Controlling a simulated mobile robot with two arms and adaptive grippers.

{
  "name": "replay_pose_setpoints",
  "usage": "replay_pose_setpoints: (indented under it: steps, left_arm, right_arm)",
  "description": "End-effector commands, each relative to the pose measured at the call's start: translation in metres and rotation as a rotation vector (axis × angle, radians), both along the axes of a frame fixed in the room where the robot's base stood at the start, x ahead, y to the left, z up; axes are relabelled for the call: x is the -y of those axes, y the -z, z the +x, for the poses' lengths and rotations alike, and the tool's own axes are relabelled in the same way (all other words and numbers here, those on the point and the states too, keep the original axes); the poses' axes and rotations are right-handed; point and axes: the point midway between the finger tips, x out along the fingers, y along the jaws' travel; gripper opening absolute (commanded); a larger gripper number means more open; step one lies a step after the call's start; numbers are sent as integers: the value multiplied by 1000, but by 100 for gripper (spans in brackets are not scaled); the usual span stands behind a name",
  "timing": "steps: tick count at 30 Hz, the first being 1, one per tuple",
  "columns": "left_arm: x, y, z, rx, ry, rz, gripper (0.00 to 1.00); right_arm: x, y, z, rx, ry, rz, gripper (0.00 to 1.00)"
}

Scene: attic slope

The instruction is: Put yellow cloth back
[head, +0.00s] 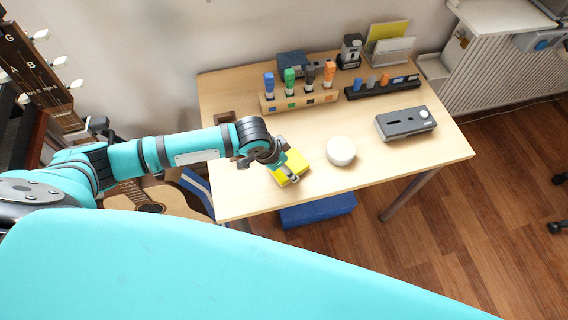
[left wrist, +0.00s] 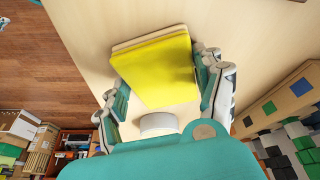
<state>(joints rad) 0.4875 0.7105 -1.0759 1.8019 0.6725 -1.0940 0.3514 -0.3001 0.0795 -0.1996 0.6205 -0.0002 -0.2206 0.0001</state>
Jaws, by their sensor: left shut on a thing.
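The yellow cloth (head: 291,163) is a flat, folded block near the front of the light wooden table, left of the white round bowl-like object (head: 341,151). My left gripper (head: 279,167) is shut on it and partly covers its left side. In the left wrist view the cloth (left wrist: 158,68) lies between the two fingers of my left gripper (left wrist: 162,84), with a pale layer showing along its edge. I cannot tell whether it touches the tabletop. My right gripper is not in view.
The wooden table (head: 415,160) also bears a rack with coloured blocks (head: 300,101), a black strip holder (head: 383,87), a grey box with a knob (head: 406,123) and a file holder (head: 393,50). A brown holder (head: 225,117) sits at the left edge, partly behind my arm. The front right is clear.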

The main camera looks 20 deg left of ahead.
Motion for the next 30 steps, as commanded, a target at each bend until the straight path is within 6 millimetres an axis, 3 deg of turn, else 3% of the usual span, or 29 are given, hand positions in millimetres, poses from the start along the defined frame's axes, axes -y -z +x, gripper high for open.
replay_pose_setpoints:
  steps: [1,6,17,30]
  left_arm:
    - [0,0,0,0,0,0,73]
    - [0,0,0,0,0,0,93]
    - [-2,-6,-1,0,0,0,93]
    - [-21,-85,-24,2,0,1,93]
  right_arm:
    - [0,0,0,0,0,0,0]
    - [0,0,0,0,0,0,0]
    - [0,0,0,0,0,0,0]
    - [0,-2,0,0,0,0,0]
